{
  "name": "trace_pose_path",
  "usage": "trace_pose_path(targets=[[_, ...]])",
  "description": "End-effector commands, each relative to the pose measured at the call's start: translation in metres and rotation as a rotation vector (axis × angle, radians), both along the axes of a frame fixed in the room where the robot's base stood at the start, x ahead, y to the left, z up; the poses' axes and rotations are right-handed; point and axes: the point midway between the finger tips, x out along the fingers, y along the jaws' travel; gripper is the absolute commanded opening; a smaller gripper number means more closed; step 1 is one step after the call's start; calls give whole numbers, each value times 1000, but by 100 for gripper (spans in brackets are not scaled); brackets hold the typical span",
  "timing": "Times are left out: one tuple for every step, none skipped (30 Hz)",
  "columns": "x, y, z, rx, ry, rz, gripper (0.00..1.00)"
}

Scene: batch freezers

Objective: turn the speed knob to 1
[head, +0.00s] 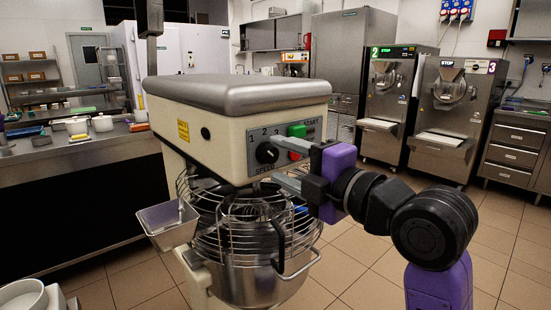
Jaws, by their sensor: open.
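The speed knob (267,153) is a round black dial on the grey control panel (252,170) of a cream mixer. The numbers 1, 2 and 3 are printed above it, with 1 at the left, and SPEED below it. I cannot clearly tell which number its pointer marks. My gripper (282,164) is open just right of the knob. Its two grey fingers point left toward the panel, one above the other. I see no finger closed around the knob, and I cannot tell whether one touches it.
A green START button (297,130) is above the upper finger; a red button (295,155) is partly hidden by it. Below is the mixer's wire guard (215,225) over a steel bowl (250,285). Batch freezers (385,105) stand behind. Tiled floor is free at the right.

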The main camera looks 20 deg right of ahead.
Motion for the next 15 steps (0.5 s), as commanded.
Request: trace_pose_path(targets=[[-9, -4, 0, 1, -1, -3, 53], [-14, -5, 0, 1, -1, -2, 53], [-20, -7, 0, 1, -1, -2, 53], [-25, -9, 0, 0, -1, -3, 53], [-29, -10, 0, 0, -1, -2, 53], [-34, -11, 0, 1, -1, -1, 53], [-37, -13, -1, 1, 1, -1, 53], [-40, -14, -1, 1, 1, -1, 53], [-43, -15, 0, 1, 0, -2, 53], [-45, -15, 0, 1, 0, -1, 53], [-47, -16, 0, 1, 0, -1, 53], [-48, -16, -1, 1, 1, 0, 53], [-49, -16, -1, 1, 1, 0, 53], [-49, -16, -1, 1, 1, 0, 53], [-49, -16, -1, 1, 1, 1, 53]])
